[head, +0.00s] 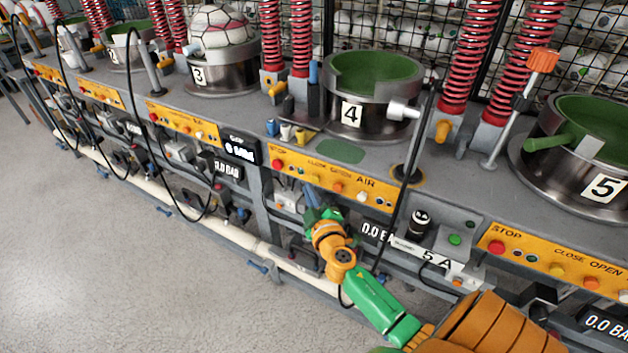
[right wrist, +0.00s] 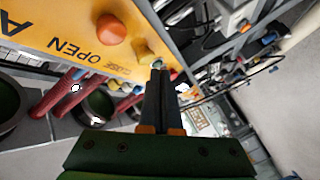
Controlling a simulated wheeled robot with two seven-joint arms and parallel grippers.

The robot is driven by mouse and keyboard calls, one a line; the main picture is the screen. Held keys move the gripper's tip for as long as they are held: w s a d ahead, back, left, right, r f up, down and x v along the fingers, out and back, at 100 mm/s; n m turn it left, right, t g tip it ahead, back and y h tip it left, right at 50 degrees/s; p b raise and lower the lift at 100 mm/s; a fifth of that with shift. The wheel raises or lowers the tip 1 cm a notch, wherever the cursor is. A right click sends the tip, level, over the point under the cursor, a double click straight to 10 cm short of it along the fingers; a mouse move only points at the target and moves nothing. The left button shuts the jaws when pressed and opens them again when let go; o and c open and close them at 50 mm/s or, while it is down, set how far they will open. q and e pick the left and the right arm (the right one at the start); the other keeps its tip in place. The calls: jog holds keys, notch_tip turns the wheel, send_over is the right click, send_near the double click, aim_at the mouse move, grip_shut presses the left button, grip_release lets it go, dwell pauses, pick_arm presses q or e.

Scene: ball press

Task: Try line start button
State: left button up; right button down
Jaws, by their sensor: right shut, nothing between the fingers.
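My right gripper (head: 311,190) reaches up from the lower right to the yellow panel below station 4. Its fingers are shut and empty. In the right wrist view the shut fingertips (right wrist: 158,68) are beside the panel edge, close to a yellow button (right wrist: 143,52). A small teal spot shows at the tips; I cannot tell whether it is a button being touched. No button here is readably marked as line start. A green button (head: 455,240) is on a grey box near the 5A label. My left gripper is not in view.
The station 4 panel (head: 350,183) has a red button (head: 278,163) by STOP and an orange button (head: 338,187). Station 5's panel (head: 560,262) is at the right. A black cable (head: 405,170) hangs right of my gripper. The floor (head: 130,270) at left is clear.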

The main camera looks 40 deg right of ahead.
jog(key=shift+d, duration=0.1)
dwell(0.7)
jog(key=shift+w+d, duration=0.15)
jog(key=shift+d, duration=0.15)
jog(key=shift+w+d, duration=0.15)
jog(key=shift+d, duration=0.3)
dwell(0.6)
dwell(0.4)
jog(key=shift+s+a, duration=0.35)
jog(key=shift+a, duration=0.45)
jog(key=shift+s+a+b, duration=0.15)
jog(key=shift+s+a, duration=0.15)
jog(key=shift+a, duration=0.5)
jog(key=shift+s+a+b, duration=0.15)
jog(key=shift+s+a, duration=0.2)
jog(key=shift+a, duration=0.4)
jog(key=shift+s+a+b, duration=0.15)
jog(key=shift+s+a, duration=0.15)
jog(key=shift+a, duration=0.5)
